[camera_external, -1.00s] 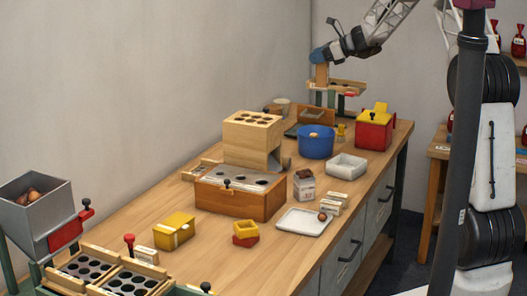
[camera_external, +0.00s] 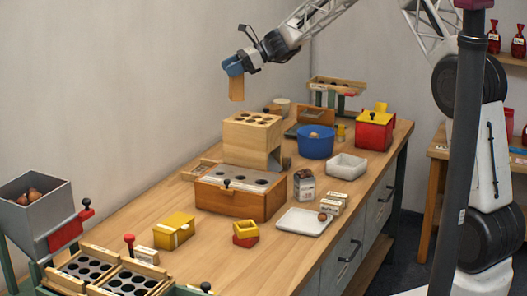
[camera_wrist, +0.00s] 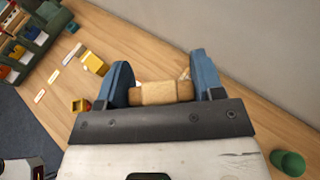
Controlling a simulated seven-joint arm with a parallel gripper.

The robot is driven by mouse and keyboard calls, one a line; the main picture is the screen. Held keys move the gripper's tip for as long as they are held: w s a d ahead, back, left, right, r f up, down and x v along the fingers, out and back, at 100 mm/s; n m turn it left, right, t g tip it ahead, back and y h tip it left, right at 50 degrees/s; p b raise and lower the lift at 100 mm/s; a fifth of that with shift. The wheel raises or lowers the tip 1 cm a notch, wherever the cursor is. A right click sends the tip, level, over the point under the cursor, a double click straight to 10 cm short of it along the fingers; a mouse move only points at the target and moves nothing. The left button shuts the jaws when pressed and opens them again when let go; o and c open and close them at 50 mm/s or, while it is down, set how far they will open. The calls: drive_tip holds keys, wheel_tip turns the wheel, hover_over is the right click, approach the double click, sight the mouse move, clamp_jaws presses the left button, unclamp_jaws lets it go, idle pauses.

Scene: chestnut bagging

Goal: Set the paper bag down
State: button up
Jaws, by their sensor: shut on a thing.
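The brown paper bag (camera_external: 236,90) hangs upright below my gripper (camera_external: 233,67), high in the air above and behind the wooden block with holes. In the wrist view the bag (camera_wrist: 158,93) sits between the two blue fingers of my gripper (camera_wrist: 160,76), which is shut on it. The bag touches nothing but the fingers. Its lower part and contents are hidden in the wrist view.
A blue bin (camera_external: 316,143), a red box (camera_external: 373,133) and a white tray (camera_external: 304,222) lie to the right. Bare tabletop (camera_external: 140,218) shows at the left.

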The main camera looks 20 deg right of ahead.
drive_tip(key=s+a+n+g, duration=0.2)
drive_tip(key=s+a, duration=0.3)
drive_tip(key=a, duration=0.3)
drive_tip(key=s+a+n+g+h, duration=0.1)
drive_tip(key=s+a+g, duration=0.1)
drive_tip(key=s+a, duration=0.5)
drive_tip(key=s+a+n+g, duration=0.2)
drive_tip(key=s+a, duration=0.1)
drive_tip(key=a, duration=0.7)
wheel_tip(320, 180, down, 18)
drive_tip(key=shift+s+a, duration=0.15)
drive_tip(key=shift+a, duration=0.1)
wheel_tip(320, 180, down, 6)
drive_tip(key=shift+f+g, duration=0.15)
drive_tip(key=shift+g, duration=0.15)
drive_tip(key=shift+f, duration=1.9)
